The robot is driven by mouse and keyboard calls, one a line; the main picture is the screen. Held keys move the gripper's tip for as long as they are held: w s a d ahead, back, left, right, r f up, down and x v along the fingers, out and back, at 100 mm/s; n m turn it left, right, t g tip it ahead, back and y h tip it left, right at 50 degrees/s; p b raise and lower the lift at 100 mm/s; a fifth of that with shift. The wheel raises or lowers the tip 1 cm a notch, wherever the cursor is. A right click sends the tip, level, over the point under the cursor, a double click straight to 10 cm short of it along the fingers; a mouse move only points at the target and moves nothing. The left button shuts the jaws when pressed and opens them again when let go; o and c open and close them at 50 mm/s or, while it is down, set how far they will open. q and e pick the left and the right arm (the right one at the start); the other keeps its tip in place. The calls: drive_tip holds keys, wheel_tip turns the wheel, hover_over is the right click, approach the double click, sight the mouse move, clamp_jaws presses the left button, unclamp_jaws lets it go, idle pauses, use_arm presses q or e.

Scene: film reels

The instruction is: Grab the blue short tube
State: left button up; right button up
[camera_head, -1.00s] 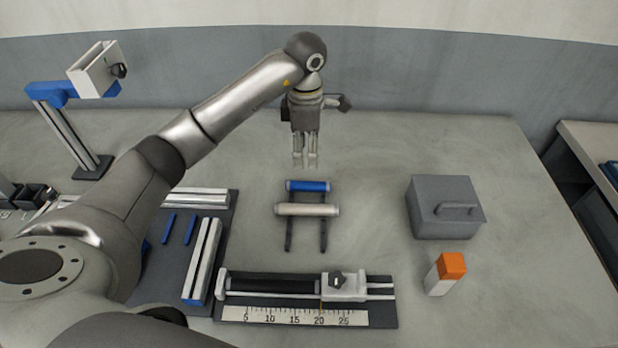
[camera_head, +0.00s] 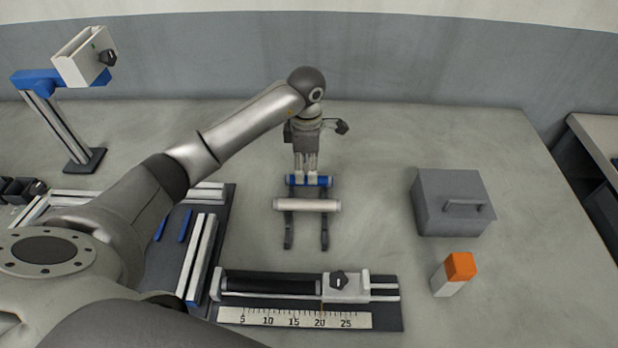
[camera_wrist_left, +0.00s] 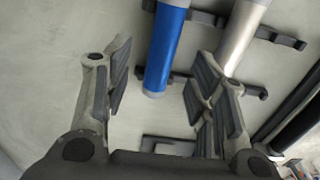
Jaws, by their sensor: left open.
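The blue short tube (camera_head: 310,181) lies across the back of a small dark rack (camera_head: 324,237), with grey end caps. In the left wrist view the blue tube (camera_wrist_left: 167,48) lies between the lines of the two finger pads, its near end just ahead of the palm. A longer beige tube (camera_head: 307,205) lies parallel to it, closer to me, and shows as a pale tube (camera_wrist_left: 240,38) in the wrist view. My left gripper (camera_head: 308,176) is open, pointing down at the blue tube with its fingers overlapping it in the head view. Contact is not clear. My right gripper does not show.
A ruler-marked slide fixture (camera_head: 295,318) stands in front of the rack. A grey lidded box (camera_head: 450,205) and an orange-topped white block (camera_head: 455,273) are on the right. A dark tray with rails (camera_head: 200,255) is on the left. The table between rack and box is clear.

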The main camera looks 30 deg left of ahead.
sight(306, 176)
use_arm(q)
drive_tip(key=shift+s+a+f+p, duration=0.1)
drive_tip(key=shift+f+p, duration=0.5)
drive_tip(key=shift+f, duration=1.5)
clamp_jaws()
drive_tip(key=shift+r, duration=0.1)
